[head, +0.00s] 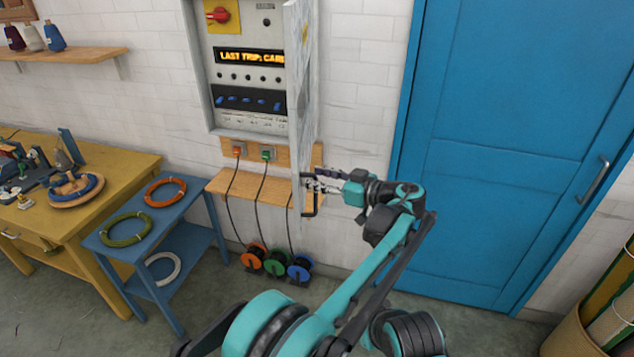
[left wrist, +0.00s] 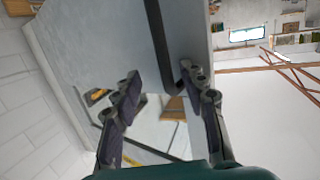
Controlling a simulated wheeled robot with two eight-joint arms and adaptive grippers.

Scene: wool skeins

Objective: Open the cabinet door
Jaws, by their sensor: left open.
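The grey wall cabinet (head: 204,75) shows its switches, red knob and lit display. Its door (head: 301,75) stands swung out, seen nearly edge-on in the head view. In the left wrist view the grey door panel (left wrist: 105,45) fills the upper middle. A dark bar handle (left wrist: 161,50) runs down it, its lower end between my left fingers and closer to the right one. My left gripper (head: 318,183) is open beside the lower part of the door; it also shows in the left wrist view (left wrist: 163,88). Contact with the handle cannot be told. My right gripper is not in view.
A wooden shelf with sockets (head: 230,186) is below the cabinet, with cable reels (head: 275,262) on the floor. A blue stand (head: 110,262) and yellow workbench (head: 70,225) are left. A closed blue door (head: 500,130) is right.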

